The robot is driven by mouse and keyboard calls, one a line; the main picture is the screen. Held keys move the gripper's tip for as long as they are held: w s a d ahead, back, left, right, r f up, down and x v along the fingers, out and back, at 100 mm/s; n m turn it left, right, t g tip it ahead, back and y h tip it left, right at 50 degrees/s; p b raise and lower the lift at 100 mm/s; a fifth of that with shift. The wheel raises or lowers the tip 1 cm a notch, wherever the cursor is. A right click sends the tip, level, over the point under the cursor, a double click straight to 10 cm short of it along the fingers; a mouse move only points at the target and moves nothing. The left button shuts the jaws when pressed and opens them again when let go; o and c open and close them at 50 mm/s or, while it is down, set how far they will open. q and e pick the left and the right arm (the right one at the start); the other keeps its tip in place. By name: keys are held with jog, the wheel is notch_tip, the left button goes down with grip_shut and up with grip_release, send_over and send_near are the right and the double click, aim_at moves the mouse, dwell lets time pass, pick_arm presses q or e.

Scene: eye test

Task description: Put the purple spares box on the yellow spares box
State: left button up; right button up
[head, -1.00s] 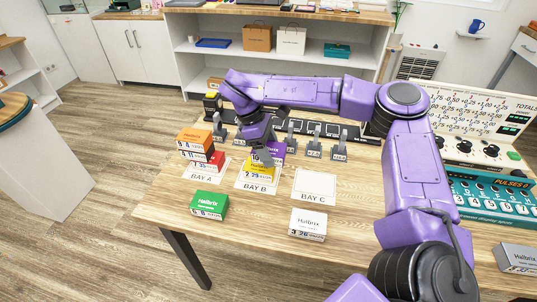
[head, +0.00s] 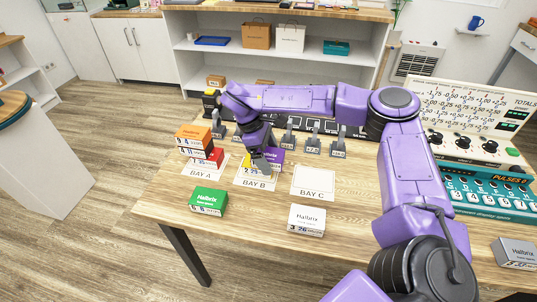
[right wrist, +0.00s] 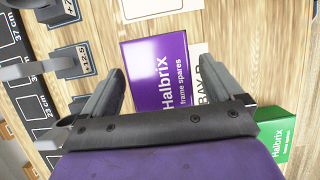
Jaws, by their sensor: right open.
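The purple spares box (head: 274,156) is at bay B in the head view, partly behind my right gripper (head: 263,163). The yellow spares box (head: 248,162) shows in part to its left and below, at the bay B card. The purple box appears to be at the top of the yellow one; whether it rests fully on it is unclear. In the right wrist view the purple box (right wrist: 157,90) lies between the two spread fingers of my right gripper (right wrist: 160,70), which is open. The yellow box is hidden there. My left gripper is not in view.
A green box (head: 208,200) and a white box (head: 307,219) stand near the front. The bay C card (head: 313,183) is empty. Grey upright holders (head: 312,146) line the back; a teal-and-white console (head: 480,190) stands right.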

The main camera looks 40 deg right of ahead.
jog(key=shift+r+p, duration=0.3)
jog(key=b+v, duration=0.1)
jog(key=v, duration=1)
jog(key=shift+w+a+r, duration=0.15)
jog(key=shift+a+r, duration=0.05)
jog(key=shift+r, duration=0.15)
